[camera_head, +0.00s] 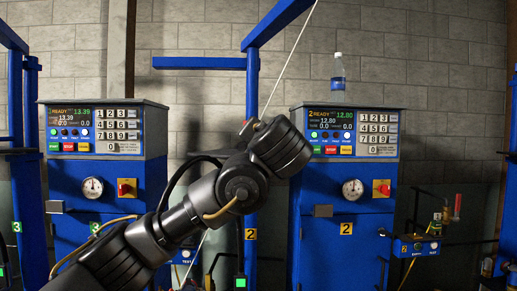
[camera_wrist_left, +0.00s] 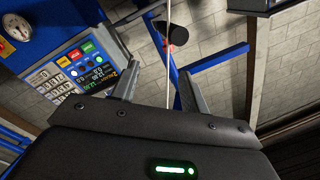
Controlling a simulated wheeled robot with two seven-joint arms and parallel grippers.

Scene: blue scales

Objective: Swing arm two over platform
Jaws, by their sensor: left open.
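A blue post labelled 2 (camera_head: 252,185) stands in the middle of the head view. A blue bar (camera_head: 198,62) runs left from its top, and a thicker blue beam (camera_head: 275,22) slants up and right out of frame. A thin pale line (camera_head: 290,58) hangs down at a slant behind my left arm. In the left wrist view my left gripper (camera_wrist_left: 158,70) is open, its fingers apart. The line (camera_wrist_left: 168,60) passes between the fingers in the picture; contact cannot be told. A black cylinder (camera_wrist_left: 176,33) is beyond them. In the head view my wrist hides the fingers. No platform is identifiable.
Blue console 2 (camera_head: 345,215), with a keypad and display, stands right of the post with a bottle (camera_head: 338,72) on top. Another blue console (camera_head: 100,200) stands left. A small box with buttons (camera_head: 416,246) is at right. A grey block wall is behind.

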